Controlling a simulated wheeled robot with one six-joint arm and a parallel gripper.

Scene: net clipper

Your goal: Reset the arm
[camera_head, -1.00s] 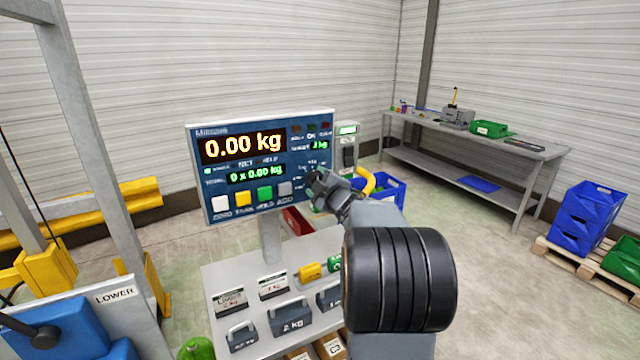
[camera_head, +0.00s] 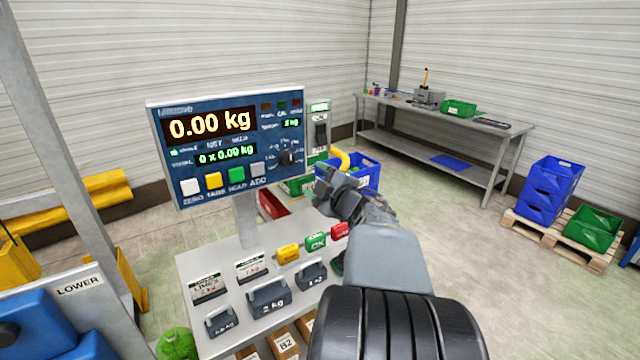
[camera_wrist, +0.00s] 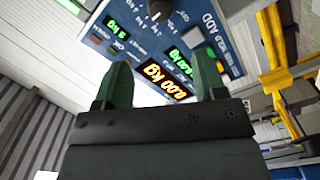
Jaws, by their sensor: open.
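My gripper (camera_head: 340,196) is in the middle of the head view, to the right of the blue scale display panel (camera_head: 215,180) and apart from it in the picture. My arm comes up from the bottom right and hides part of the shelf behind it. In the wrist view my gripper (camera_wrist: 160,88) shows two green fingers, spread apart with nothing between them. Beyond the fingers the display panel (camera_wrist: 133,48) appears tilted, with its lit readouts and a dark knob. The panel reads 0.00 kg in the head view.
A shelf stand (camera_head: 215,258) below the panel holds grey weights (camera_head: 270,298), cards and small coloured blocks. A blue bin (camera_head: 362,172) stands behind my gripper. A workbench (camera_head: 440,120) is at the back right. Blue crates (camera_head: 548,190) sit on a pallet. The floor between is clear.

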